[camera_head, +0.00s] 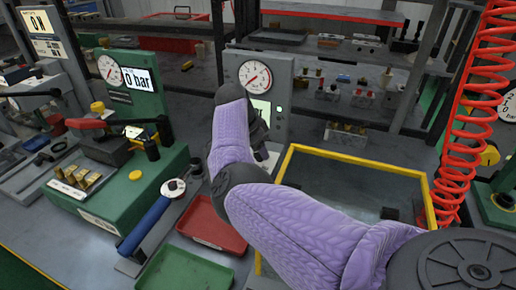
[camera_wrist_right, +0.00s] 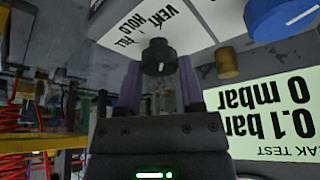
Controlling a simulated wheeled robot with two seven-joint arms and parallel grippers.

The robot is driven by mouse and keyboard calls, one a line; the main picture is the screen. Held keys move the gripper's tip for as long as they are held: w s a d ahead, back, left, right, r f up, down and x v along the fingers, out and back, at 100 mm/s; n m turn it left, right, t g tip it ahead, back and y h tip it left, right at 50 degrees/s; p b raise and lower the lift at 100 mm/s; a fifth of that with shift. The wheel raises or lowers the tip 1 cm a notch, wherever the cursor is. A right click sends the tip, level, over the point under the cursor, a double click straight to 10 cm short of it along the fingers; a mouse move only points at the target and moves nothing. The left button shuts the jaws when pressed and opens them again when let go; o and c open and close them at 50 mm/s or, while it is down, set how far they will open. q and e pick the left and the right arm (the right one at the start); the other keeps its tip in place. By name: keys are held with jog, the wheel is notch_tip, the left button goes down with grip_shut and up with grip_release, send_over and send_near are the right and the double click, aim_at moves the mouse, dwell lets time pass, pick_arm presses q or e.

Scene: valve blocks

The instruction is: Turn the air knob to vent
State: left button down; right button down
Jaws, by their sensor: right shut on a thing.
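The air knob (camera_wrist_right: 157,56) is black and round. It sits on a white label plate (camera_wrist_right: 205,18) on a grey panel, beside the words VENT, HOLD and FILL, which appear turned over in the right wrist view. My right gripper (camera_wrist_right: 159,74) has its two purple fingers on either side of the knob and is shut on it. I cannot tell for sure which word the knob points to. In the head view my right gripper (camera_head: 258,128) is at the grey gauge panel (camera_head: 279,72), and my purple arm hides the knob. My left gripper is not in view.
Near the air knob are a brass knob (camera_wrist_right: 228,63), a blue knob (camera_wrist_right: 280,18) and a screen (camera_wrist_right: 270,115) reading 0.1 bar and 0 mbar. A yellow-rimmed tray (camera_head: 352,158) lies right of the panel. A red tray (camera_head: 213,228) and a green station (camera_head: 130,195) stand left of my arm.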

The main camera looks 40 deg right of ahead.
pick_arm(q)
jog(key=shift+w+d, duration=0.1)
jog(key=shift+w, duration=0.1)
pick_arm(e)
jog(key=c, duration=0.6)
grip_release()
jog(key=shift+c, duration=0.2)
jog(key=o, duration=0.4)
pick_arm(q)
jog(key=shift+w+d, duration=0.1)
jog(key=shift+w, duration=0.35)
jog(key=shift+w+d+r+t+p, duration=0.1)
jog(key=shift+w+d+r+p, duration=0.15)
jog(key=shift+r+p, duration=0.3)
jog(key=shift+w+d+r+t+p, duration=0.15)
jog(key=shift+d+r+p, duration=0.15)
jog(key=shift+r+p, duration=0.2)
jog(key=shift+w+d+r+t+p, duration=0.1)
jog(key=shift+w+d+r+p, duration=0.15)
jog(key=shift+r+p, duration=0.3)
pick_arm(e)
jog(key=shift+v, duration=5)
